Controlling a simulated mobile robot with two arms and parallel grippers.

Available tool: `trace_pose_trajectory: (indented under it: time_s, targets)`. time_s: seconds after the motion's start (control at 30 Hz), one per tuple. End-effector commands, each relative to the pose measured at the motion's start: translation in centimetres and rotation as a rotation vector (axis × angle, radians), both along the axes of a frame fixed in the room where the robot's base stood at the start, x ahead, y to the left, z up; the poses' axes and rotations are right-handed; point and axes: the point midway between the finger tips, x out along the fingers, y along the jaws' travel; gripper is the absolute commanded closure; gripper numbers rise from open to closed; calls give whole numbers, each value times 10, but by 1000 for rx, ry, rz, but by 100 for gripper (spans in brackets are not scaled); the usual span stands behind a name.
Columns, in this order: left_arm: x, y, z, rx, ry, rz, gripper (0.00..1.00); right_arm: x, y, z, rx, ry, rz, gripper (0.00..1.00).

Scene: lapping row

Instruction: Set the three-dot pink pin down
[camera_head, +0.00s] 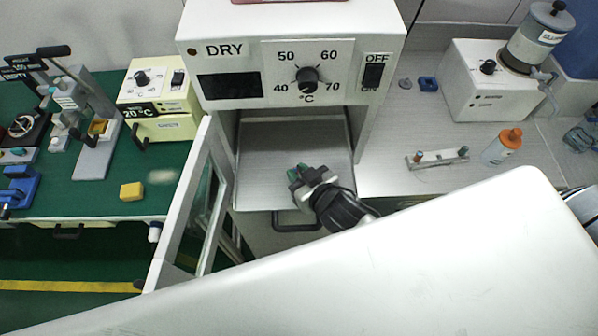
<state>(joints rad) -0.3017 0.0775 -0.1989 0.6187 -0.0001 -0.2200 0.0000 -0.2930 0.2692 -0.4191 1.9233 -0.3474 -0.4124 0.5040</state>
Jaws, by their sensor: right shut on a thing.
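My right gripper (306,175) reaches in from the lower right, over the pull-out shelf (261,160) in the open chamber of the drying oven (228,50). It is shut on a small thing. Small green parts show at its tips, but I cannot tell whether they belong to the fingers or to what is held. No pink and no dots show there, so I cannot make out the three-dot pink pin. Whether the held thing touches the shelf is unclear. My left gripper is not in view.
The oven's glass door (205,200) stands open on the left. Around the gripper the shelf looks bare. A yellow block (131,191) lies on the green left bench.

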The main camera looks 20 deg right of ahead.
Motion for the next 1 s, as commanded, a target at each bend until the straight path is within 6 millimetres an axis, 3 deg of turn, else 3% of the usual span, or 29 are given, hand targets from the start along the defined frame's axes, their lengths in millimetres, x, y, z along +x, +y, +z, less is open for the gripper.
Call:
trace_pose_trajectory:
  time_s: [0.03,0.07,0.2,0.57,1.0]
  targets:
    - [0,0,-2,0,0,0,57,0,0,-3,1,1,0,100]
    - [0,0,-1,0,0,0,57,0,0,-2,0,1,0,77]
    - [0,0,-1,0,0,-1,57,0,0,-2,0,1,0,56]
    - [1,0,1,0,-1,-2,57,-2,0,2,0,1,0,55]
    - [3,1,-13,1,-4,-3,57,-73,-21,30,0,2,0,55]
